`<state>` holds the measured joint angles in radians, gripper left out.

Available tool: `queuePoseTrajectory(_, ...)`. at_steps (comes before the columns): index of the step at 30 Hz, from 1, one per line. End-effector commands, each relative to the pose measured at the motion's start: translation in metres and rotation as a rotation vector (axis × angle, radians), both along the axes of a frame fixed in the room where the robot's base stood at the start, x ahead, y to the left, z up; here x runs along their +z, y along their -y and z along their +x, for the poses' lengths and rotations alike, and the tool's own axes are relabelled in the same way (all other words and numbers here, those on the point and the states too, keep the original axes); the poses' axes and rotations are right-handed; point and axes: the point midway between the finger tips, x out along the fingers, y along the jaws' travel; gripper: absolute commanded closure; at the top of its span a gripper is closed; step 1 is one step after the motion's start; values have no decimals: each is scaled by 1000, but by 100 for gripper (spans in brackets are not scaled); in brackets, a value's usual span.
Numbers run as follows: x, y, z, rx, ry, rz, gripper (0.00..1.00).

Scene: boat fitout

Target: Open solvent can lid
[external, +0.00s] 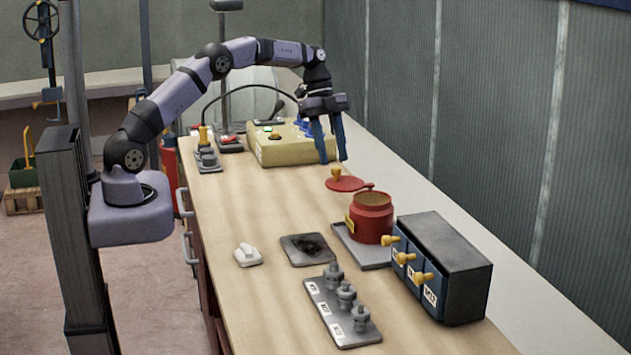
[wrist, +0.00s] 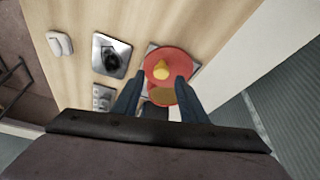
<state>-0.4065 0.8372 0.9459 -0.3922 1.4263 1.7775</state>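The solvent can (external: 371,222) is red with a yellow label and stands upright on a grey tray (external: 347,240). Its top is uncovered, showing a brownish opening, which also shows in the wrist view between my fingers. The red lid (external: 352,184) with a yellow knob (external: 336,174) is swung off to the far-left side of the can, roughly flat and attached near the rim. In the wrist view the lid (wrist: 173,58) is ahead of the fingertips. My gripper (external: 332,160) is open and empty, its blue fingers pointing down just above the knob, which appears between them.
A blue-black box (external: 455,265) with yellow knobs stands right of the can. A grey pad (external: 314,249), a white block (external: 248,255) and a labelled strip with several grey fittings (external: 346,295) lie nearby. A beige control box (external: 285,147) stands behind my gripper.

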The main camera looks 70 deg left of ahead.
Motion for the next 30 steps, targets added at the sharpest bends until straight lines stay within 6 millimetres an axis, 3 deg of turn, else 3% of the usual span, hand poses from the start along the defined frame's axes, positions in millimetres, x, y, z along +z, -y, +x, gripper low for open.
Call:
queuePoseTrajectory(6,26,-12,-3,1,2,0,61)
queuePoseTrajectory(12,38,-16,-4,0,-1,0,61)
queuePoseTrajectory(30,41,-14,-6,11,-9,2,61)
